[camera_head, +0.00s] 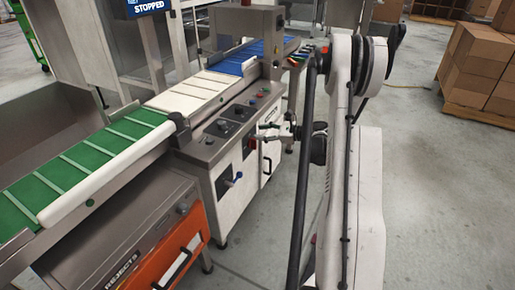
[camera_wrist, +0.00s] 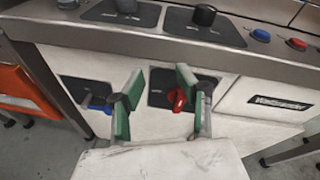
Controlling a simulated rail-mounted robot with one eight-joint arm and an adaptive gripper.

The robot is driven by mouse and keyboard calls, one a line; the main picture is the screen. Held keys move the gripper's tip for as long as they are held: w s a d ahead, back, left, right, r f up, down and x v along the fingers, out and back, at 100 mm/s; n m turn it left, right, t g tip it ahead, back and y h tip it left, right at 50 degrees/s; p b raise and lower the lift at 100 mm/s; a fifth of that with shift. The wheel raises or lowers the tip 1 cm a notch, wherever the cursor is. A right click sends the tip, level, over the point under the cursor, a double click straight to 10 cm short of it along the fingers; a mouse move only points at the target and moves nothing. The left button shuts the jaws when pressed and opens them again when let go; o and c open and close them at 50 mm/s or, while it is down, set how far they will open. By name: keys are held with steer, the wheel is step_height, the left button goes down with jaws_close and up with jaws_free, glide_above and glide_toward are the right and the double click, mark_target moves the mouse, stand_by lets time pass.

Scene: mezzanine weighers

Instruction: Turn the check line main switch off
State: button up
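Two rotary switches sit on the front of the grey check line cabinet (camera_head: 207,150). One has a red handle (camera_wrist: 179,100) on a dark plate, the other a blue handle (camera_wrist: 98,101); the blue one also shows in the head view (camera_head: 233,180). No legible label tells which is the main switch. My gripper (camera_wrist: 160,88) is open, its green-padded fingers pointing at the cabinet front. The red handle appears between the fingers, nearer the right one; I cannot tell whether they touch. The blue handle is just outside the left finger. In the head view my gripper (camera_head: 266,134) is small beside the cabinet.
Knobs (camera_wrist: 205,14), a blue button (camera_wrist: 261,35) and a red button (camera_wrist: 297,44) line the cabinet's top panel. An orange rejects bin (camera_head: 180,250) stands to the left, below a green belt (camera_head: 85,165). A screen (camera_head: 148,4) reads STOPPED.

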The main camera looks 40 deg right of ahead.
mark_target(256, 143)
steer(key=s+d+f+m+t+b, duration=0.1)
steer(key=s+d+f+m, duration=0.1)
steer(key=s+d+f, duration=0.3)
steer(key=s+d+f+m+t+b, duration=0.1)
steer(key=s+d+f+m+t, duration=0.15)
steer(key=f, duration=0.35)
steer(key=shift+g, duration=0.35)
steer(key=b+x, duration=0.1)
steer(key=x, duration=0.3)
steer(key=b+x, duration=0.1)
steer(key=x, duration=0.4)
steer(key=b+x, duration=0.1)
steer(key=x, duration=0.4)
steer(key=shift+w+d, duration=0.15)
steer(key=shift+d, duration=0.15)
jaws_close()
